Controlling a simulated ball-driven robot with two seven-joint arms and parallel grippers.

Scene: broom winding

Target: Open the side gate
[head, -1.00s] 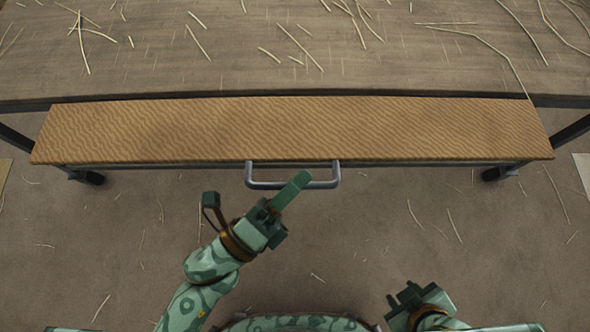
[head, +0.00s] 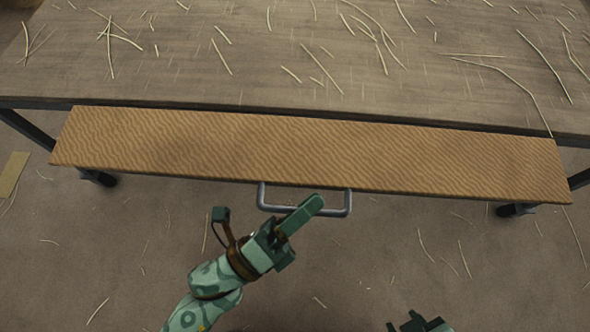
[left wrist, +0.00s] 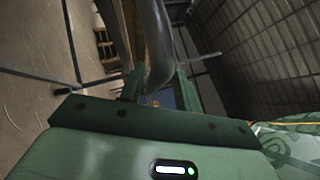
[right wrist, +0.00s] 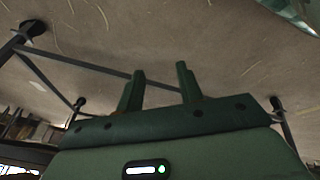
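The side gate is a long wood-grained panel (head: 300,150) along the near edge of the table, with a grey U-shaped metal handle (head: 262,198) on its near side. My left gripper (head: 312,205) is at the handle and overlaps its bar in the head view. In the left wrist view the handle (left wrist: 157,45) comes down between the two spread fingers (left wrist: 158,88); contact cannot be told. My right gripper (head: 420,322) is low at the bottom edge, away from the gate. Its fingers (right wrist: 160,85) are apart and empty in the right wrist view.
The table top (head: 300,60) beyond the gate is strewn with straw pieces. Table legs with dark feet (head: 515,209) stand at both ends. The floor (head: 480,265) in front is open, with scattered straw and a yellowish flat piece (head: 13,173) at the left.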

